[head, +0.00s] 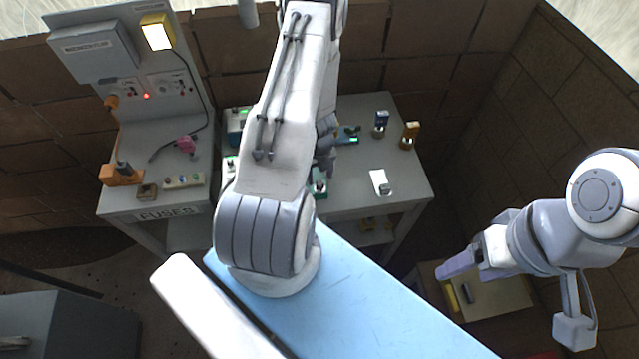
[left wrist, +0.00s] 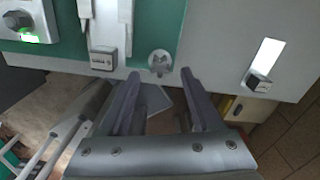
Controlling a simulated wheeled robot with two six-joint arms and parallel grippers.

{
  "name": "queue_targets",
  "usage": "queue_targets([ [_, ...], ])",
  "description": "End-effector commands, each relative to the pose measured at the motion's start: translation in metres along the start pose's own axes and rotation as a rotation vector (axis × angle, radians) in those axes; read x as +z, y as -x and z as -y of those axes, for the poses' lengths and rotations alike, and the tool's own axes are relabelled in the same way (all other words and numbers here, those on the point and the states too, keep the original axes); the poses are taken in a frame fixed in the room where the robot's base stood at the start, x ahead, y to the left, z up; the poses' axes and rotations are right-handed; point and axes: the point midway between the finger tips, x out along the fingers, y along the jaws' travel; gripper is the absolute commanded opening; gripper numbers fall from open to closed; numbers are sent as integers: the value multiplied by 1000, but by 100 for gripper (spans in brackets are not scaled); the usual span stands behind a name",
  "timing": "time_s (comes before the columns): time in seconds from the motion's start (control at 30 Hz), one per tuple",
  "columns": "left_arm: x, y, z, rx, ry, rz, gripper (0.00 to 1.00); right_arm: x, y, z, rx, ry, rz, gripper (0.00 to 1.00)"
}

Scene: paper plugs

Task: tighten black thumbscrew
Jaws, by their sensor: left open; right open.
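My left gripper (left wrist: 160,73) is open in the left wrist view, its two dark fingers spread and empty. A dark grey winged knob (left wrist: 160,62), which looks like the thumbscrew, sits at the edge of a green plate (left wrist: 158,28). It lies just beyond the fingertips, between them in the picture; I cannot tell the gap in depth. In the head view my left arm hides most of that gripper; a dark knob on a green base (head: 319,186) shows beside the arm. My right gripper (head: 447,270) is open, low at the right, away from the bench.
The grey bench (head: 350,205) holds a white card (head: 380,182), a blue-topped piece (head: 381,122) and a brown-orange piece (head: 410,134). A fuse panel (head: 160,90) with a lit yellow lamp (head: 157,34) stands at the left. A small low table (head: 495,298) is near my right gripper.

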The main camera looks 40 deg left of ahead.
Motion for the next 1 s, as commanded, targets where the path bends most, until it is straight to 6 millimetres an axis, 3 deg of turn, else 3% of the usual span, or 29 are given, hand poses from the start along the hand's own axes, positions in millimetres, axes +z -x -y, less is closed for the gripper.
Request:
queue_targets([
  [0.6, 0, -34, 0, 0, 0, 0, 65, 2, -34, -2, 0, 0, 0, 69],
  [0.9, 0, -34, 0, 0, 0, 0, 65, 2, -34, -2, 0, 0, 0, 69],
  [0.97, 0, -34, 0, 0, 0, 0, 46, 2, -34, -2, 0, 0, 0, 69],
  [1.0, 0, -34, 0, 0, 0, 0, 31, 2, -34, -2, 0, 0, 0, 69],
])
